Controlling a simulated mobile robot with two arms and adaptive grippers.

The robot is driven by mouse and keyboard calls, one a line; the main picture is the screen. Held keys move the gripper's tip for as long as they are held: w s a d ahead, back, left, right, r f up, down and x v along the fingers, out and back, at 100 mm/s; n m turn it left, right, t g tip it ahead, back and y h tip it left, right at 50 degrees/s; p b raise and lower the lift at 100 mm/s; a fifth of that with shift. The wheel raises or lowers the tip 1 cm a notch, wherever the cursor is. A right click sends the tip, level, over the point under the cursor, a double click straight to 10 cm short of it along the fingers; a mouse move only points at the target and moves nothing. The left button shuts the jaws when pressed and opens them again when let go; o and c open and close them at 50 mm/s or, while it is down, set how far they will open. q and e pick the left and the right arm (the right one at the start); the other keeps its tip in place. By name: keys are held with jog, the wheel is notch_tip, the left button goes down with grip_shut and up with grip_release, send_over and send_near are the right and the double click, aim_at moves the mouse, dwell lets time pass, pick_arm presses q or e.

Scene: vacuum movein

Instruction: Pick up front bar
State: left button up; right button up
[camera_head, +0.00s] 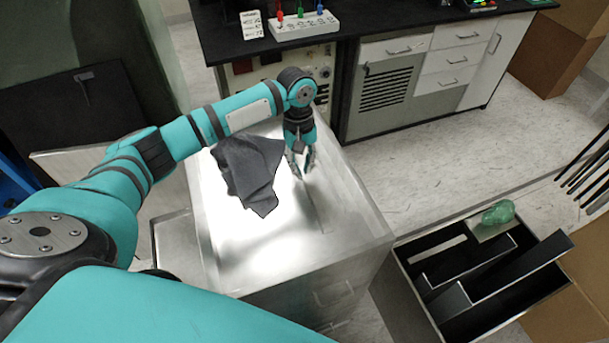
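An open dark box (407,262) stands on the floor at the lower right. Two long dark bars with pale edges lie in it: one nearer the back (462,262) and one nearer the front right (505,277), its upper end rising past the box rim. I cannot tell which is called the front bar. My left gripper (302,170) points down over the metal cabinet top (345,215), well to the left of the box. Its fingers look apart with nothing between them. My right gripper is not in view.
A dark grey cloth (247,172) lies on the cabinet beside my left gripper. A green lump (498,212) sits at the box's back corner. A lab bench (390,22) stands behind. Cardboard (570,315) lies right of the box. Floor between bench and box is clear.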

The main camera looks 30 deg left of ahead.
aim_at(307, 176)
pick_arm(q)
jog(key=shift+s+d+f, duration=0.1)
jog(key=shift+f, duration=1.2)
grip_shut()
jog(key=shift+r, duration=0.15)
